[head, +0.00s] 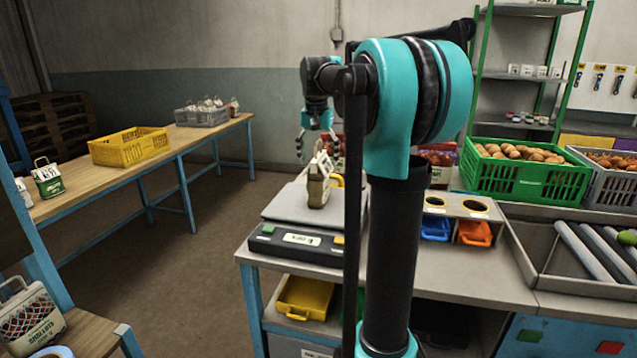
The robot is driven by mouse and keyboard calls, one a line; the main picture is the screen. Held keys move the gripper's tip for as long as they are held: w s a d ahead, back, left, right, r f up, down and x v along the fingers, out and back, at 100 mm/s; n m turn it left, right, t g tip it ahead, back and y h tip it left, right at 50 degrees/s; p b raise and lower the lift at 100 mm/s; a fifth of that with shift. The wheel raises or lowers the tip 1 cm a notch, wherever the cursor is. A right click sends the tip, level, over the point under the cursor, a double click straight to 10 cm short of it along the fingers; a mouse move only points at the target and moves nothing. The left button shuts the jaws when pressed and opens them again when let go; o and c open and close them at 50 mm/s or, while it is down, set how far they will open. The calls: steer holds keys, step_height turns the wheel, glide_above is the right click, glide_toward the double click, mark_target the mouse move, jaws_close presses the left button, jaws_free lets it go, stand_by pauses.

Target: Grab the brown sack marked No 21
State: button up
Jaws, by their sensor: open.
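A small brownish sack (317,192) with a pale looped handle at its top stands on the flat plate of a weighing scale (285,208). Any number on it is too small to read, so I cannot tell if it is marked No 21. My gripper (318,147) is open above the sack's top, fingers pointing down. The handle comes up close to the fingers; I cannot tell whether they touch. My own arm hides part of the bench to the right of the sack.
A green crate of brown produce (525,180) and a grey crate (606,185) stand at the back right. Blue and orange bins (474,233) sit right of my arm. A wooden table (110,172) at left holds a yellow crate (128,148). Floor between is clear.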

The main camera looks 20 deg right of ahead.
steer(key=shift+w+d+f, duration=0.1)
steer(key=shift+f, duration=0.8)
steer(key=shift+w+d+f, duration=0.1)
steer(key=shift+f, duration=0.75)
